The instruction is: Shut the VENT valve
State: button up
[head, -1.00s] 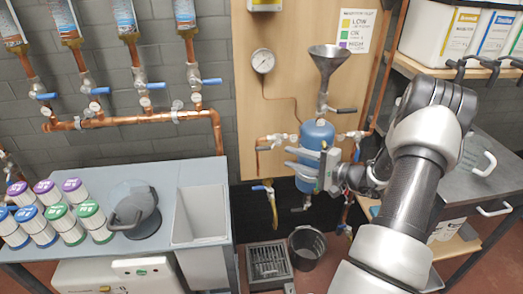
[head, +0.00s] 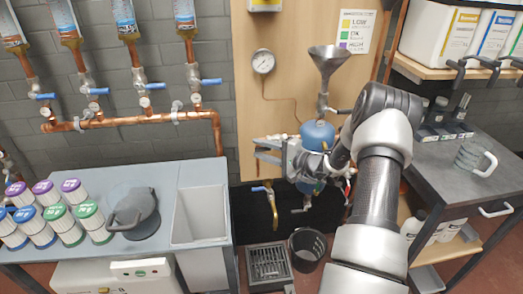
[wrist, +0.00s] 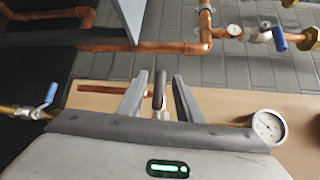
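A small valve on the copper pipework left of the blue vessel (head: 317,134) has a dark lever handle (wrist: 158,90). I cannot read a VENT label on it in either view. My gripper (head: 257,149) is in front of the vessel and points left at that pipework. In the wrist view my gripper (wrist: 160,82) is open. Its two grey fingers stand on either side of the lever, with a gap visible on both sides. In the head view the gripper hides most of this valve. The lever seems to point away from the gripper.
A funnel (head: 328,60) stands above the vessel, with another dark-handled valve below it. A blue-handled valve (head: 262,188) sits below my gripper. A pressure gauge (head: 263,62) is on the wooden panel above. A black bucket (head: 307,245) is on the floor.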

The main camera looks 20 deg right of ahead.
grip_shut()
